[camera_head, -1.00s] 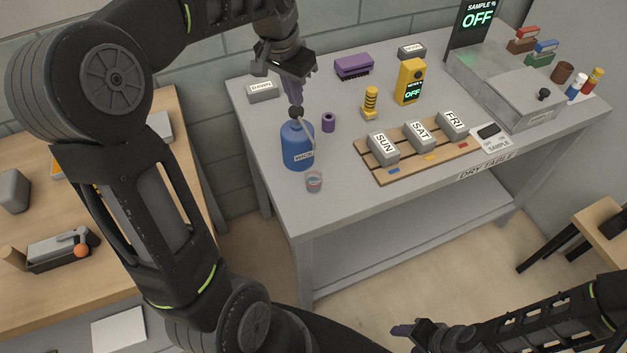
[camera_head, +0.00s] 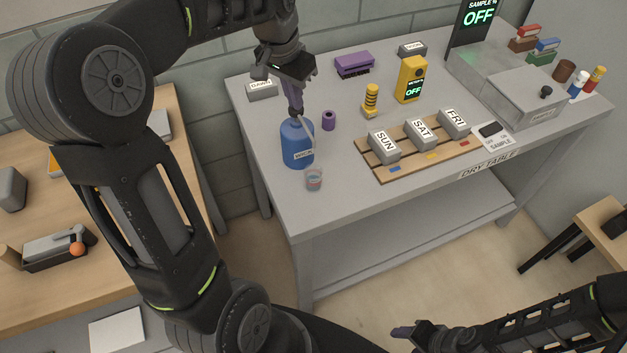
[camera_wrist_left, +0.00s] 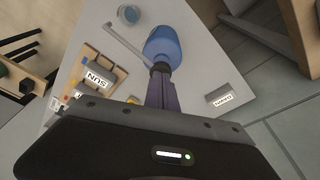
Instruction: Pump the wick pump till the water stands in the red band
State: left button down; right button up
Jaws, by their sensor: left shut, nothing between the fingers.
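The wick pump is a blue bottle (camera_head: 296,146) with a WICK label and a grey spout, near the left end of the grey table. My left gripper (camera_head: 294,106) is shut and empty, its fingertips on or just above the dark pump head at the bottle's top. In the left wrist view the shut fingers (camera_wrist_left: 161,82) reach the pump head of the blue bottle (camera_wrist_left: 163,45). A small clear cup (camera_head: 314,180) stands below the spout and holds some liquid. A reddish band shows on it, but the level against it is too small to tell. My right gripper (camera_head: 408,331) is at the bottom, its jaw state unclear.
SUN, SAT and FRI blocks (camera_head: 421,134) sit on a wooden rack (camera_head: 384,172) right of the cup. A purple ring (camera_head: 328,121), a yellow-black striped post (camera_head: 371,100) and a yellow meter reading OFF (camera_head: 410,80) stand behind. The table's front edge is close to the cup.

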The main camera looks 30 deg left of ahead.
pick_arm(q)
jog(key=shift+f+b, duration=0.3)
jog(key=shift+f, duration=0.3)
jog(key=shift+r, duration=0.2)
jog(key=shift+w+p+v, duration=0.25)
jog(key=shift+p+v, duration=0.7)
jog(key=shift+v, duration=0.15)
jog(key=shift+w+p+v, duration=0.2)
jog(key=shift+p+v, duration=0.75)
jog(key=shift+v, duration=0.2)
jog(key=shift+w+p+v, duration=0.25)
jog(key=shift+p+v, duration=0.7)
jog(key=shift+v, duration=0.15)
jog(key=shift+r, duration=0.15)
